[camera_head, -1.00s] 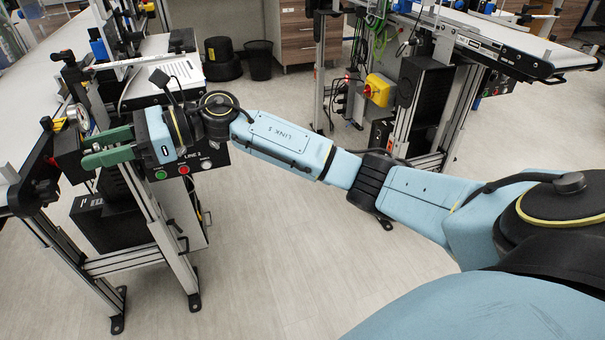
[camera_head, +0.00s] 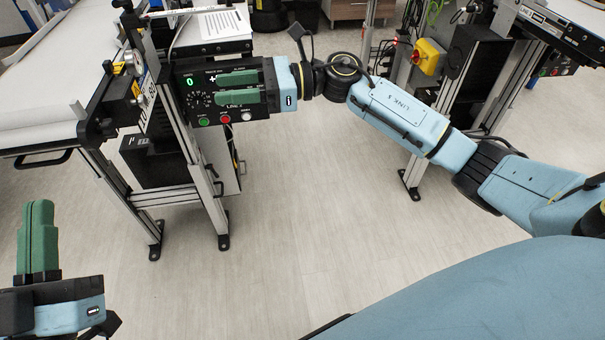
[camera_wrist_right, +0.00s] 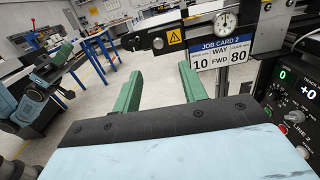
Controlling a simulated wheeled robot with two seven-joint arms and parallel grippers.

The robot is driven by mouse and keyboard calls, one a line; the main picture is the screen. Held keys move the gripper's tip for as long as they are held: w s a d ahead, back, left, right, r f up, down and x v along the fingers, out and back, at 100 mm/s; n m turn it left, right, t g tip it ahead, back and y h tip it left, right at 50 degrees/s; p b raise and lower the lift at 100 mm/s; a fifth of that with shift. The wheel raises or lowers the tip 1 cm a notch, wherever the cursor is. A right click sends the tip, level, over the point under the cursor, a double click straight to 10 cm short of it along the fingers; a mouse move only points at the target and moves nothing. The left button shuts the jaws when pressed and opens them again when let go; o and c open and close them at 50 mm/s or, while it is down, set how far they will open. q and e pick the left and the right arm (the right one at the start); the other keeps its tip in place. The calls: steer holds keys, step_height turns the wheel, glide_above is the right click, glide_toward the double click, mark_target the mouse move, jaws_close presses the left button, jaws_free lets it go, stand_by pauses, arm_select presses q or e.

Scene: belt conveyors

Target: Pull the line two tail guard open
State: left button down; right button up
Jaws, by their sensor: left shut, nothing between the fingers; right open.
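The line two conveyor (camera_head: 50,112) stands at the left in the head view. A black bar handle (camera_head: 42,160) sticks out below its near end; I cannot tell whether it belongs to the tail guard. My right gripper (camera_head: 219,88) is open and empty, fingers pointing left, in front of the control box (camera_head: 190,82). My left gripper (camera_head: 38,206) is shut and empty at lower left, pointing up.
Job card 2 (camera_wrist_right: 221,53) hangs below a dial gauge (camera_wrist_right: 225,22) near the right gripper. The conveyor's metal legs (camera_head: 202,190) stand under the box. Another conveyor stand (camera_head: 480,75) is at upper right. The floor (camera_head: 300,230) between is clear.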

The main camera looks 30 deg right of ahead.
steer(key=w+d+f+m+t+h+p, duration=0.1)
steer(key=w+d+f+m+t+h, duration=0.2)
steer(key=f+m, duration=0.5)
steer(key=w+d+f+m+t+h+p, duration=0.15)
steer(key=d+f+m+t, duration=0.35)
steer(key=m, duration=0.5)
steer(key=s+d+f+m+h, duration=0.2)
steer(key=f+m, duration=0.3)
steer(key=f, duration=0.4)
steer(key=s+d+f+m+h, duration=0.2)
steer(key=f+m+h, duration=0.3)
steer(key=f, duration=0.4)
steer(key=shift+d+m, duration=0.7)
steer(key=shift+d, duration=0.2)
steer(key=shift+f, duration=0.1)
